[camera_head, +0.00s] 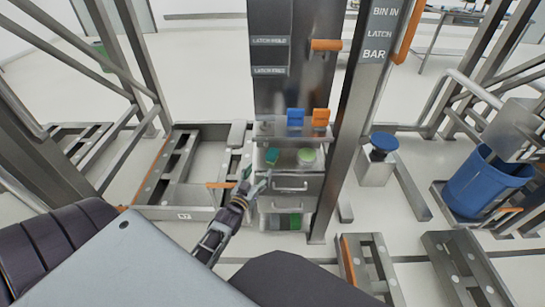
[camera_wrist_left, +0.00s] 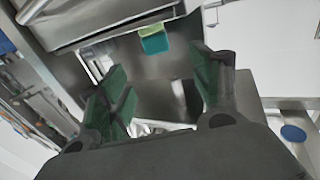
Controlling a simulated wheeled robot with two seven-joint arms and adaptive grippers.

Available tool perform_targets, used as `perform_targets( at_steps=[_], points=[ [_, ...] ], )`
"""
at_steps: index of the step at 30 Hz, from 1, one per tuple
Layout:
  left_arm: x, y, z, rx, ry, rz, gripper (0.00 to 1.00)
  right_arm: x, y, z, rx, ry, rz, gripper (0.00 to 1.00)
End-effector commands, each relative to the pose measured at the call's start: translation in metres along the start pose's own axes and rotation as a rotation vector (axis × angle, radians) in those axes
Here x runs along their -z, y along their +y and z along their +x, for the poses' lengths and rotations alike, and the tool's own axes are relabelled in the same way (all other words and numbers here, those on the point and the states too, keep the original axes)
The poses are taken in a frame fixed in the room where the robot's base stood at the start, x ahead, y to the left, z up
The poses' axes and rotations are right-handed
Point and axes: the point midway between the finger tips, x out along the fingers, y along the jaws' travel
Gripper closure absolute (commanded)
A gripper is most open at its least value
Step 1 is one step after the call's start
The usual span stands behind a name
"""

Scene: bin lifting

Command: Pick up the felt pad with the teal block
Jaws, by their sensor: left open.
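A small teal block (camera_head: 272,156) sits at the left of the open shelf in the metal cabinet in the head view. In the left wrist view the teal block (camera_wrist_left: 155,45) shows near the top middle, with a pale green layer (camera_wrist_left: 149,30) against it, which may be the felt pad. My left gripper (camera_head: 256,187) is in front of the cabinet, below and left of the block. In the left wrist view its green-lined fingers (camera_wrist_left: 163,92) are spread wide with nothing between them, apart from the block. My right gripper is not in view.
A round green thing (camera_head: 306,156) is on the same shelf, right of the block. A blue piece (camera_head: 295,117) and an orange piece (camera_head: 320,117) stand on the ledge above. A metal post (camera_head: 345,150) borders the right side.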

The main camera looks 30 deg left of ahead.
Motion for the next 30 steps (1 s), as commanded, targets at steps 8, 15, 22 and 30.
perform_targets(
  at_steps=[8,15,22,30],
  points=[
    [0.000,0.000,0.023,0.000,0.002,0.001,0.36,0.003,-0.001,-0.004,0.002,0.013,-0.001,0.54],
    [0.000,0.000,0.043,-0.001,0.003,0.001,0.36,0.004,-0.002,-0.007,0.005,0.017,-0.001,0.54],
    [-0.001,0.001,0.063,0.000,0.001,0.000,0.36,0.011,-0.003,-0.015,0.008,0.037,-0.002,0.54],
    [0.000,0.001,0.080,-0.001,0.001,0.000,0.36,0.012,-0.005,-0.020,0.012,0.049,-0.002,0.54]
  ],
)
